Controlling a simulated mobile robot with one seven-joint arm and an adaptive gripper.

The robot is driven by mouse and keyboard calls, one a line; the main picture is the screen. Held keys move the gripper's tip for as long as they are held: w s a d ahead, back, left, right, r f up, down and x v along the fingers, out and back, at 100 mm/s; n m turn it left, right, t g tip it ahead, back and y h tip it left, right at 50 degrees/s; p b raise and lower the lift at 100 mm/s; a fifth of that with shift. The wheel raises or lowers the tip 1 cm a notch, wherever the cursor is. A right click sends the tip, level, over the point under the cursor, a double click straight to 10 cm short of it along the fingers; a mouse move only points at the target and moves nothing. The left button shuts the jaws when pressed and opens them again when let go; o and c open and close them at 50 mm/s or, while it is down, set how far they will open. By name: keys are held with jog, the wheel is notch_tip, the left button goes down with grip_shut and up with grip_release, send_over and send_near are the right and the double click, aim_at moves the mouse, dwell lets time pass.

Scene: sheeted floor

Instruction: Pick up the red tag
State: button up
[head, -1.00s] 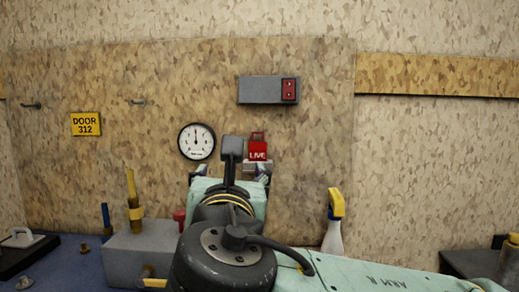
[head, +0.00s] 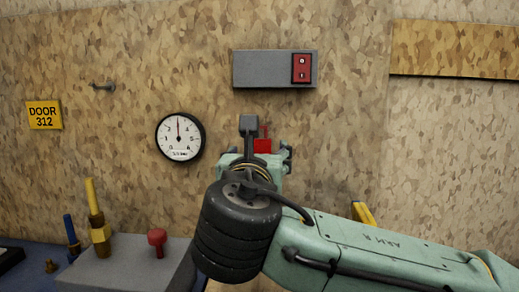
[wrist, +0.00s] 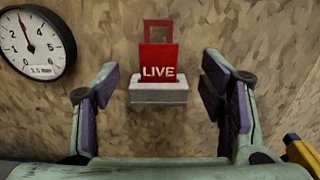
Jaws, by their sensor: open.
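The red tag (wrist: 158,64) carries the word LIVE and has a square loop at its top. In the wrist view it stands upright in a small grey holder (wrist: 158,93) on the wall. My gripper (wrist: 159,88) is open, one finger on each side of the tag and holder, with clear space between the pads and the tag. In the head view the tag (head: 262,146) shows just above my gripper (head: 256,160), its lower part hidden behind the gripper and wrist.
A round gauge (head: 180,138) hangs left of the tag. A grey box with a red switch (head: 272,69) is above it. A yellow DOOR 312 sign (head: 44,115) and a hook (head: 103,86) are farther left.

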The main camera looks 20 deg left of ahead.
aim_at(259, 145)
jog(key=p+x, duration=0.2)
jog(key=x, duration=0.3)
jog(key=shift+w+a+f, duration=0.15)
jog(key=shift+w+a, duration=0.1)
jog(key=shift+w, duration=0.25)
jog(key=shift+c, duration=0.6)
jog(key=c, duration=0.9)
